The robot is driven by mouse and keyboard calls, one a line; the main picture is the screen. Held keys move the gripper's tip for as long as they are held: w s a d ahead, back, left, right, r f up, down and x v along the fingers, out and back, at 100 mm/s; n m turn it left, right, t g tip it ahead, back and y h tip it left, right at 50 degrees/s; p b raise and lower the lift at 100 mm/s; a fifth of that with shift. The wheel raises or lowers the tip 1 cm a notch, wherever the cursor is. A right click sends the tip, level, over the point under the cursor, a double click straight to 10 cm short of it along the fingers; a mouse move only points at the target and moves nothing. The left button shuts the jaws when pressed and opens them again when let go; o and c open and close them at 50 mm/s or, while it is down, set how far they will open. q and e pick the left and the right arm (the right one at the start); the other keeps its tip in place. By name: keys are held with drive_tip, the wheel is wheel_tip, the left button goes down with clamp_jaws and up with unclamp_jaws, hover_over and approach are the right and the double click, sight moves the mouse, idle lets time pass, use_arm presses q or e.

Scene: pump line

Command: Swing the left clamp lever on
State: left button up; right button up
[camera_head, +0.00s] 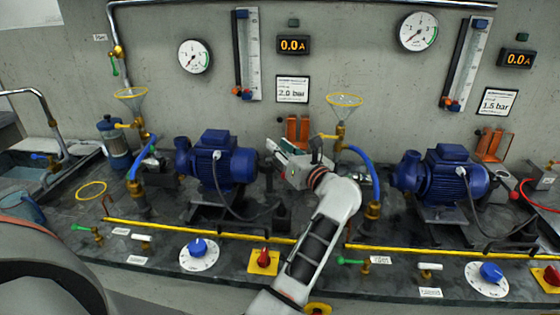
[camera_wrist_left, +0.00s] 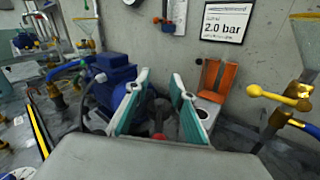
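My left gripper (camera_head: 284,160) is beside the right end of the left blue pump motor (camera_head: 224,160). Its two teal-padded fingers also show in the left wrist view (camera_wrist_left: 160,108), spread apart with a gap between them. A dark upright part with a red end (camera_wrist_left: 158,136) shows low in that gap; it may be the left clamp lever, but I cannot tell for sure. No contact with the fingers is visible. In the head view the gripper and forearm hide this spot. My right gripper is not in view.
An orange bracket (camera_wrist_left: 211,77) stands right of the fingers, near the wall. A yellow-handled valve (camera_wrist_left: 280,96) and a blue hose (camera_head: 364,170) are further right. A yellow rail (camera_head: 190,232) runs along the front, with a blue dial (camera_head: 198,247) and red switch (camera_head: 264,258) before it.

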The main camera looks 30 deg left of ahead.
use_arm(q)
drive_tip(key=shift+r, duration=0.8)
